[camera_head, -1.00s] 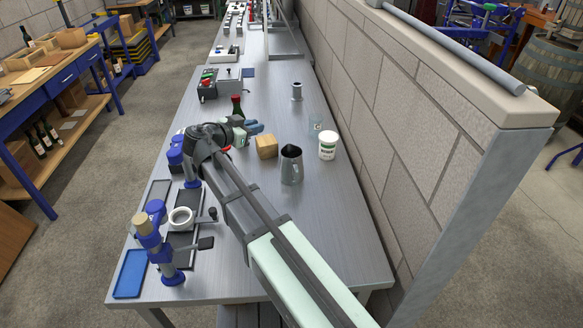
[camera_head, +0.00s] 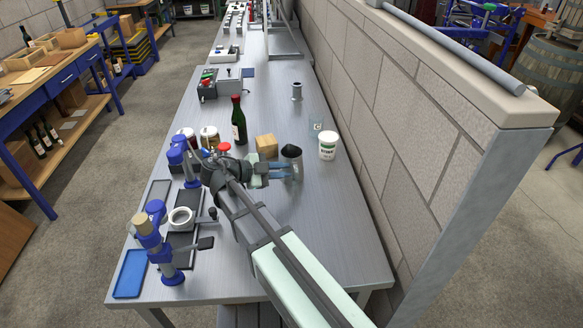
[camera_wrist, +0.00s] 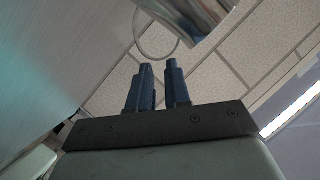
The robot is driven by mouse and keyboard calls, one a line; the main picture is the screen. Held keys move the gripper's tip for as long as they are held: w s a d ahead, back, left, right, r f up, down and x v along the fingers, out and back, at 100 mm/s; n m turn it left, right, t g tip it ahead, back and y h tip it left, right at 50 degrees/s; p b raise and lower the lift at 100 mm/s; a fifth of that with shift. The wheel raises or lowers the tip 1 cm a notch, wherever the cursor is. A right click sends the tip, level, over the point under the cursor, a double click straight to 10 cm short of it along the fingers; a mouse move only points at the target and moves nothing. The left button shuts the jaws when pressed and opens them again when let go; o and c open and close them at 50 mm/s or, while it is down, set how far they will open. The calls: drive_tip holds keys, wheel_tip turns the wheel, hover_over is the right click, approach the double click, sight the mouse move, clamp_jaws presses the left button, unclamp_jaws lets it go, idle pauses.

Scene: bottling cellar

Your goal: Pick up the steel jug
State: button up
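The steel jug (camera_head: 291,152) stands on the metal bench, its dark open top showing in the head view. My gripper (camera_head: 293,171) is in front of its body and hides much of it. In the wrist view the shiny jug (camera_wrist: 195,16) is at the top edge, with its thin curved handle (camera_wrist: 140,42) just beyond my fingertips. The two blue fingers of my gripper (camera_wrist: 159,66) are apart, with a narrow empty gap between them. The handle does not appear to be between them.
A wooden block (camera_head: 266,146) stands close left of the jug. A white tub (camera_head: 327,146) and a clear cup (camera_head: 316,127) are to its right, near the block wall (camera_head: 400,120). A green bottle (camera_head: 238,122) stands further back. Bench to the jug's front right is clear.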

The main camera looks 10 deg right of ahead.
sight(295, 180)
drive_tip(key=shift+f, duration=1.95)
drive_tip(key=shift+d+f, duration=0.2)
drive_tip(key=shift+d, duration=0.05)
drive_tip(key=x, duration=0.4)
drive_tip(key=shift+w+d, duration=0.15)
drive_tip(key=shift+d, duration=0.05)
clamp_jaws()
